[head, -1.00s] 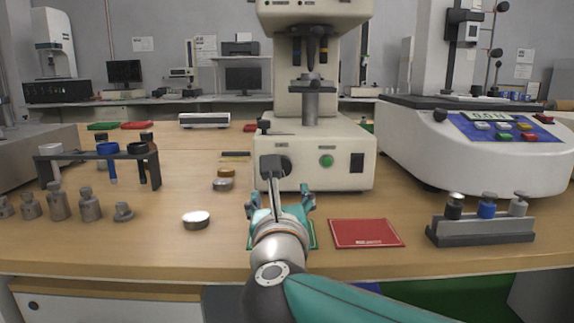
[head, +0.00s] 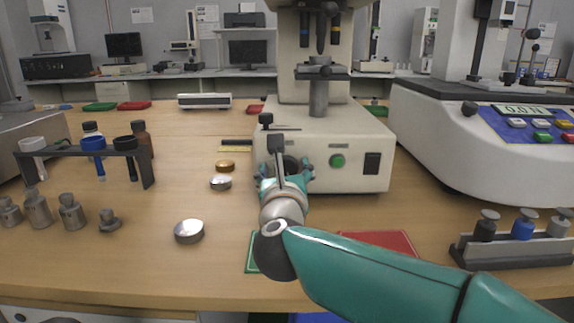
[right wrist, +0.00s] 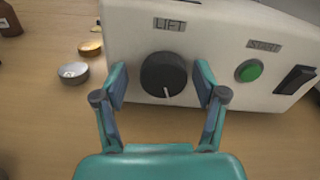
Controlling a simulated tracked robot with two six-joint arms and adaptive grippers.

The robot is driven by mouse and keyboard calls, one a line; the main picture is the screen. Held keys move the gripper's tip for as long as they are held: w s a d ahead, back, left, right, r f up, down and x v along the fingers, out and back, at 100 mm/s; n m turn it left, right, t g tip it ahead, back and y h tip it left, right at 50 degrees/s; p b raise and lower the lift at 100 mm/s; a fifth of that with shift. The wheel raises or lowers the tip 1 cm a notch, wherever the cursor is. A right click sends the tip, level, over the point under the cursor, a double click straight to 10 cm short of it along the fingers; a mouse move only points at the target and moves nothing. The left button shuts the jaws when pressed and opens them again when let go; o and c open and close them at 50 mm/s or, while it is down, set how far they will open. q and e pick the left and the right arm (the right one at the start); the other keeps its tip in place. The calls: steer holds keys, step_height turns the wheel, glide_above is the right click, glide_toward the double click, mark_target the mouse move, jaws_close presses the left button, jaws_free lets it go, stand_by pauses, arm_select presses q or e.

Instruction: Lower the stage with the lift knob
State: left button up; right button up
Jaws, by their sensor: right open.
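The lift knob (right wrist: 164,74) is a round black dial with a white pointer line, on the front of the cream instrument (head: 330,150) under a LIFT label (right wrist: 169,25). In the right wrist view the pointer points down. My right gripper (right wrist: 162,84) is open, with one finger to each side of the knob and gaps showing. In the head view my right gripper (head: 287,171) is at the instrument's front left and hides most of the knob. The stage (head: 321,73) is a dark plate on a grey post above the base. My left gripper is out of view.
A green button (head: 337,161) and a black switch (head: 372,163) sit right of the knob. Small metal tins (head: 189,231) and a tube rack (head: 85,152) stand to the left. A red mat (head: 385,242) lies partly behind my arm.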

steer(key=shift+d, duration=0.15)
steer(key=shift+c, duration=0.7)
steer(key=shift+d, duration=0.1)
steer(key=c, duration=1)
